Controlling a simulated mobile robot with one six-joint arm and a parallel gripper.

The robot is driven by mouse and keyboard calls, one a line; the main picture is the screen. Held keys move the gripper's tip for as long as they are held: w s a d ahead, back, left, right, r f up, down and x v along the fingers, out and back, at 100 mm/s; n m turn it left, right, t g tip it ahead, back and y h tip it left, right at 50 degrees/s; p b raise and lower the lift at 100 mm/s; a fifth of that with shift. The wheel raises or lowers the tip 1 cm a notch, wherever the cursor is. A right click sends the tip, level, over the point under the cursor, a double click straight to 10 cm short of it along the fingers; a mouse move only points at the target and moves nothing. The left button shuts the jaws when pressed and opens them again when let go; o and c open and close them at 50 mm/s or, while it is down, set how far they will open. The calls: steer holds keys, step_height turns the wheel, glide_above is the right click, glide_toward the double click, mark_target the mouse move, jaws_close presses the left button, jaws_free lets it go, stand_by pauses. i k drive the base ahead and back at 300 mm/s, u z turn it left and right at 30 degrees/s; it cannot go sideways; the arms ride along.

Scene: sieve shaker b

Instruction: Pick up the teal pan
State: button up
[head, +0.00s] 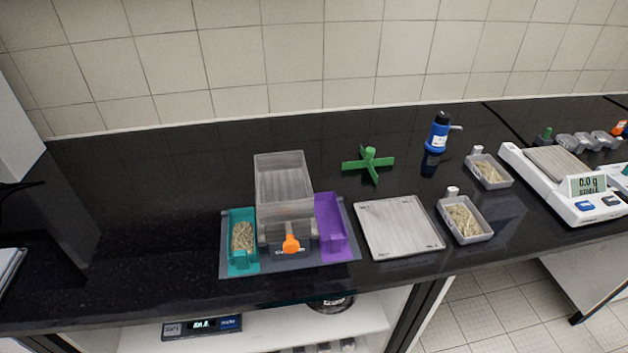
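The teal pan (243,264) is a narrow upright tray on the left side of the sieve shaker (284,188), on a grey base mat (302,265). It holds a heap of tan grain-like material (243,236). The shaker has a clear grey box on top and an orange knob (291,244) at its front. A purple pan (330,227) stands on the shaker's right side and looks empty. My gripper is not in view.
A grey square plate (398,227) lies right of the shaker. The black counter (140,230) is clear to the left.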

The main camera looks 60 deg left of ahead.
mark_target(241, 238)
steer(key=u, duration=0.05)
steer(key=k, duration=1.6)
steer(key=u, duration=1.75)
steer(key=i, duration=1)
